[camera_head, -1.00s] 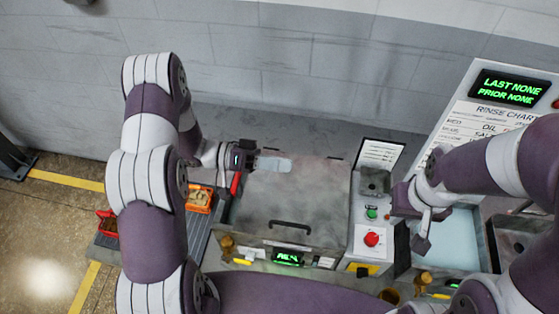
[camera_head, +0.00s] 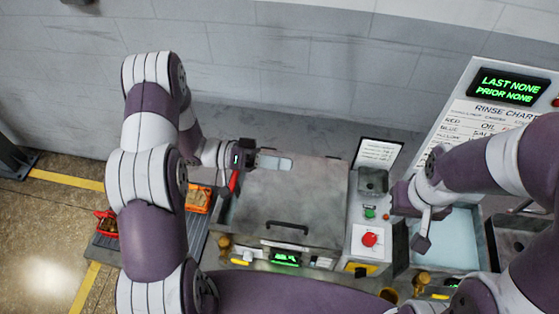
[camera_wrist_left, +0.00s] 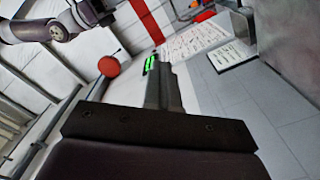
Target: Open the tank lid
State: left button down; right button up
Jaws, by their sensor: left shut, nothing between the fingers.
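The tank lid (camera_head: 285,195) is a grey, stained flat cover in the middle of the head view, lying closed. Its dark bar handle (camera_head: 287,226) is near the front edge. My left gripper (camera_head: 290,163) is shut and empty over the lid's back left part, well away from the handle. Its shut fingers also show in the left wrist view (camera_wrist_left: 163,88). I cannot tell if they touch the lid. My right gripper (camera_head: 422,243) hangs right of the control panel, over the front of a basin; its finger opening is unclear.
A control panel (camera_head: 368,240) with red and green buttons stands right of the lid. Further right are a pale-blue basin (camera_head: 450,242) and a rinse chart board (camera_head: 490,120). An orange bin (camera_head: 198,200) and a red basket (camera_head: 106,222) are at left. A grey wall is behind.

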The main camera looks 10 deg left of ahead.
pick_arm(q)
jog(key=shift+s+a, duration=0.1)
dwell(0.4)
jog(key=c, duration=1.2)
grip_release()
jog(key=shift+o, duration=0.2)
jog(key=a+b, duration=0.7)
jog(key=a, duration=0.5)
jog(key=shift+a, duration=0.3)
